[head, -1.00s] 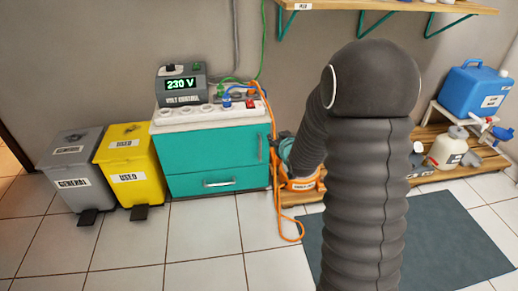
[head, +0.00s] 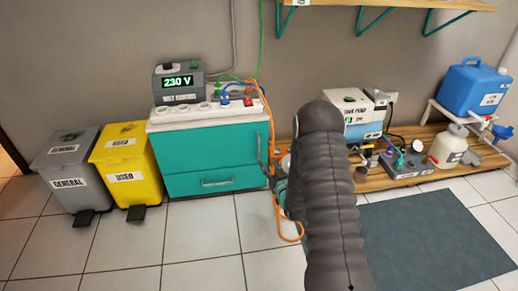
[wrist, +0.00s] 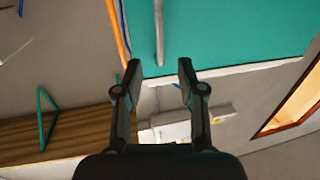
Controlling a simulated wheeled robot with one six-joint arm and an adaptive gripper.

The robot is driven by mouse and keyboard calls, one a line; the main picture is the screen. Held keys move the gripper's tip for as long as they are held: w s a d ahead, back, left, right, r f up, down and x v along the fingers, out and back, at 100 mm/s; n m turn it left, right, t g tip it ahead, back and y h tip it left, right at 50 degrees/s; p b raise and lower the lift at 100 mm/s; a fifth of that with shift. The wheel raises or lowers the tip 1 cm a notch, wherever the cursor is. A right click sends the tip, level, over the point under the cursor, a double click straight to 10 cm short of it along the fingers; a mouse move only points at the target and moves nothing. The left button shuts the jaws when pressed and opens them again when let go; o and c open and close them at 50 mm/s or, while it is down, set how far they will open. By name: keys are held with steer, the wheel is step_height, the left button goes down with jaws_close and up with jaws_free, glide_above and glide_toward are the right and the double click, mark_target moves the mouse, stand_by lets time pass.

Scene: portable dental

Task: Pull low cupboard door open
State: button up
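The low cupboard (head: 205,150) is teal with a white top and stands against the wall. Its upper door has an upright grey bar handle (head: 259,146) near its right edge. A drawer front with a horizontal handle (head: 217,182) is below. The door looks shut. In the wrist view, the teal door (wrist: 230,35) fills the upper right, and the bar handle (wrist: 159,32) points down towards the gap between my fingers. My gripper (wrist: 160,69) is open and empty, with one fingertip either side of the handle's line. In the head view my arm largely hides the gripper.
Orange cable (head: 277,205) hangs beside the cupboard's right side onto the floor. A yellow bin (head: 130,165) and grey bin (head: 72,175) stand left. A low wooden platform (head: 400,180) with equipment is at right. Tiled floor in front is clear.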

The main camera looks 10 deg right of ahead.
mark_target(259, 149)
steer(key=w, duration=0.3)
steer(key=w+a, duration=0.1)
steer(key=w, duration=0.3)
steer(key=w+a, duration=0.1)
steer(key=w, duration=0.3)
steer(key=shift+a, duration=0.1)
jaws_close()
